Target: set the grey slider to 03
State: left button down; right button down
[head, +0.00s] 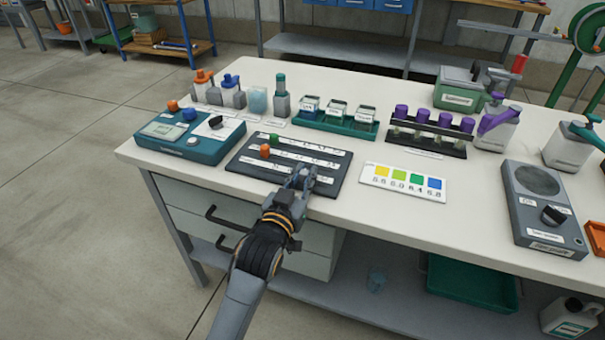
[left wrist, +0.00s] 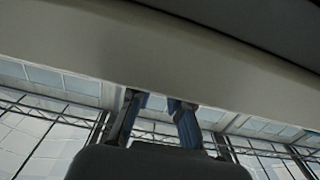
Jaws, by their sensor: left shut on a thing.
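The dark slider board (head: 245,163) lies near the front left edge of the white-topped bench. It has pale scale strips with markings too small to read. A green slider (head: 274,139) and an orange slider (head: 265,151) stand on its left half. My left gripper (head: 303,177) is over the board's front right part, shut on the grey slider, which its fingers hide. The fingers also show in the left wrist view (left wrist: 160,106), against a pale surface and the roof; no slider can be made out there. My right gripper is not in view.
A teal device with a dark knob (head: 190,138) stands left of the board, and a colour chart (head: 402,182) lies to its right. Bottles, a green tray (head: 334,123) and a purple-capped rack (head: 427,137) stand behind. A grey speaker box (head: 545,205) is far right.

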pick_arm(q)
jog(key=c, duration=1.2)
grip_release()
jog(key=v, duration=1.2)
